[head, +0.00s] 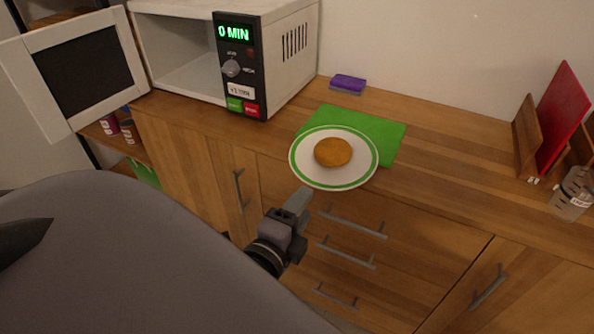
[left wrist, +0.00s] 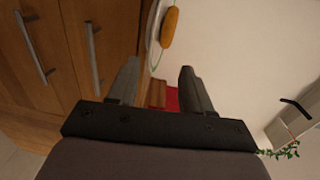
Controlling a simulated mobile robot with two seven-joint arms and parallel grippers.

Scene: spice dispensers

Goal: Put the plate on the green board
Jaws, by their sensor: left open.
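The plate (head: 305,167) is white with a green rim and carries a round golden-brown food piece (head: 333,152). It overlaps the front left part of the green board (head: 375,128) on the wooden counter, and its front rim reaches toward the counter's front edge. I cannot tell whether it rests fully on the board. My left gripper (head: 301,196) is just in front of and below the plate, apart from it. In the left wrist view my left gripper (left wrist: 157,78) is open and empty; the food piece (left wrist: 168,27) shows beyond it. My right gripper is not in view.
A microwave (head: 285,50) with its door (head: 75,70) open stands at the back left. A purple sponge (head: 348,83) lies behind the board. A red board (head: 563,115) and a glass jar (head: 572,195) stand at the right. Drawer handles (head: 352,220) project below the counter. The counter right of the board is clear.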

